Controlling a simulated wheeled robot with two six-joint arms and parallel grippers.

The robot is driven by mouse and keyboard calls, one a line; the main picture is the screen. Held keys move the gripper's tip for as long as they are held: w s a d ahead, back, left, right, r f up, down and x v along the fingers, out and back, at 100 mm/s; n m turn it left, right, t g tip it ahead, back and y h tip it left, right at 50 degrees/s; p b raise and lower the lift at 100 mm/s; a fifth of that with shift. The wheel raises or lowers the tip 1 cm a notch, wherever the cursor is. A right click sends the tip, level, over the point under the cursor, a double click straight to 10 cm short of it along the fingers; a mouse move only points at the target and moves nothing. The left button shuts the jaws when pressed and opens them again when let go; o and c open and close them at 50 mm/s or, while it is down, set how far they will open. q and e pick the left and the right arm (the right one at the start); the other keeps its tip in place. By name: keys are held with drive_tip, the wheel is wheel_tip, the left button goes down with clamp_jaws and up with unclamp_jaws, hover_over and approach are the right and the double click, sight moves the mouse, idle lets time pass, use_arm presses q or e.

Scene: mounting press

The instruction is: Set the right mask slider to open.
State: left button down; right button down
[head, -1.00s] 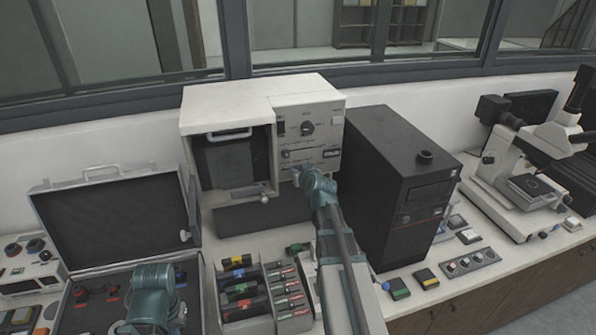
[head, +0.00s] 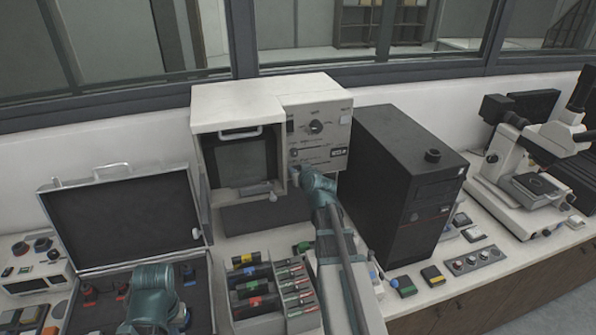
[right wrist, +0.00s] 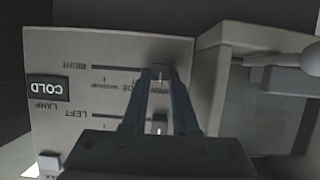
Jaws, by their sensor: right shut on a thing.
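The white press (head: 237,99) stands on the bench with its control panel (head: 330,142) to the right of its window. In the right wrist view the panel (right wrist: 45,45) is upside down. The slot marked RIGHT (right wrist: 115,68) has its knob (right wrist: 160,72) at the picture-right end. My right gripper (right wrist: 159,78) is shut on this right slider knob; it also shows at the panel in the head view (head: 298,172). The slider marked LEFT has its knob (right wrist: 158,125) below, between the fingers' bases. My left arm is at bottom left; its jaws are hidden.
A black tower unit (head: 405,190) stands close on the right of my right arm. An open case (head: 125,225) and a tray (head: 262,318) of coloured cartridges are in front on the left. A microscope (head: 540,150) is far right.

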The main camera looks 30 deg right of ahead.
drive_tip(key=shift+a, duration=0.4)
drive_tip(key=c, duration=0.7)
unclamp_jaws()
drive_tip(key=shift+w+a, duration=0.1)
drive_tip(key=shift+a, duration=0.05)
use_arm(q)
drive_tip(key=shift+a, duration=0.35)
